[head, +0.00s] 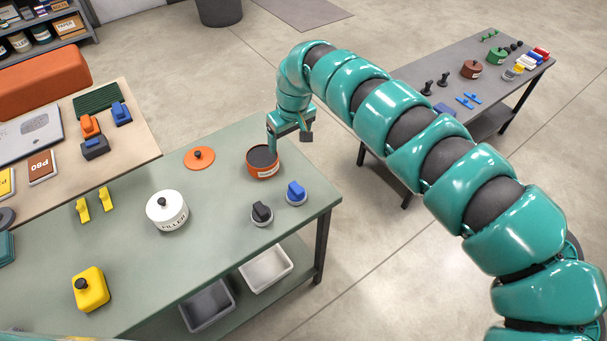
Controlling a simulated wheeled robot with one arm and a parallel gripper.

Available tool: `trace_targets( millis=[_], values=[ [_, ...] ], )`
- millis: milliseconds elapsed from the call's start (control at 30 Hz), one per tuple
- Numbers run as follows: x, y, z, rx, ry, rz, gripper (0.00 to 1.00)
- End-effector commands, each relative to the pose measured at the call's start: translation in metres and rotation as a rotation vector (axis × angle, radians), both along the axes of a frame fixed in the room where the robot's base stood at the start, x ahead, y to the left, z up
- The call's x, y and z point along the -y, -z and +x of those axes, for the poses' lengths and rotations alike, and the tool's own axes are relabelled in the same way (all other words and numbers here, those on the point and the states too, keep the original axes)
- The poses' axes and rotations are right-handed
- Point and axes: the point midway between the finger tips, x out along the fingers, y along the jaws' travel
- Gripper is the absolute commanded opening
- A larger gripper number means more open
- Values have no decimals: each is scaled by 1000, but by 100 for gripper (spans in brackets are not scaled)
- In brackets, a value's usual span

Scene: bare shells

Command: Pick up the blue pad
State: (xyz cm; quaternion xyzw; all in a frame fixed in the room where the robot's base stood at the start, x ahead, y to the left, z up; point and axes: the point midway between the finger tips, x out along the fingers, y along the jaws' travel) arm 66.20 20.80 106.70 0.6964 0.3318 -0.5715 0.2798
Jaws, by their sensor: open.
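A blue pad (296,193) with a raised blue grip on a pale round base stands near the right edge of the green table (130,270). A similar dark grey pad (262,214) stands just left of it. My gripper (289,138) is open and empty, pointing down behind and above the blue pad, near the open orange tin (262,171). One finger overlaps the tin's rim in the picture; I cannot tell whether they touch. The blue pad is in full view, apart from my gripper.
An orange lid (199,158), white filler tin (166,210), yellow knobbed block (90,289) and yellow clips (95,206) stand on the green table. A blue block (121,113) is on the wooden board, upper left. Another table (437,72) is beyond my arm, upper right.

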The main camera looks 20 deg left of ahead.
Motion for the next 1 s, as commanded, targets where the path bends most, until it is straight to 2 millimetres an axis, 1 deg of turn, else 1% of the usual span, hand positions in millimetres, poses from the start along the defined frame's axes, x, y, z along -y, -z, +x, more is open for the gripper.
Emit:
trace_targets(
  millis=[33,100,233,367,467,767,900,1000],
  values=[
    [9,4,-10,-39,-3,-40,81],
    [21,8,-21,-86,-5,-92,81],
    [33,11,-32,-128,-8,-141,81],
    [33,17,-33,-134,-11,-146,81],
    [34,28,-34,-136,-10,-149,81],
    [32,63,-34,-134,-12,-144,81],
    [32,89,-35,-136,-10,-144,81],
    [32,99,-34,-135,-11,-143,81]
  ],
)
